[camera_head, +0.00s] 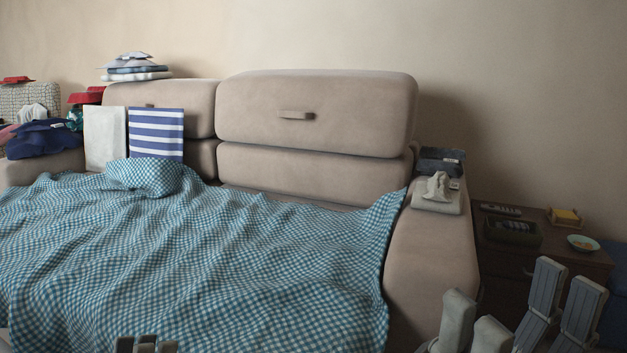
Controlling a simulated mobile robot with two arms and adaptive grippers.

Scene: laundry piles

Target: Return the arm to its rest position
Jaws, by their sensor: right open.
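My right gripper (518,312) is at the lower right, its grey fingers pointing up and spread apart. It is open, and nothing shows between the fingers. It is in front of the sofa's right armrest and the dark side table. Only the tips of my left gripper (145,345) show at the bottom edge, left of centre, in front of the checked blanket. Whether it is open or shut cannot be seen.
A blue-white checked blanket (200,260) covers the seat of a beige sofa (440,245). Folded cloths (437,200) lie on its right armrest. Clothes are piled at the far left (42,137) and on the backrest (137,70). A dark side table (500,262) holds small items.

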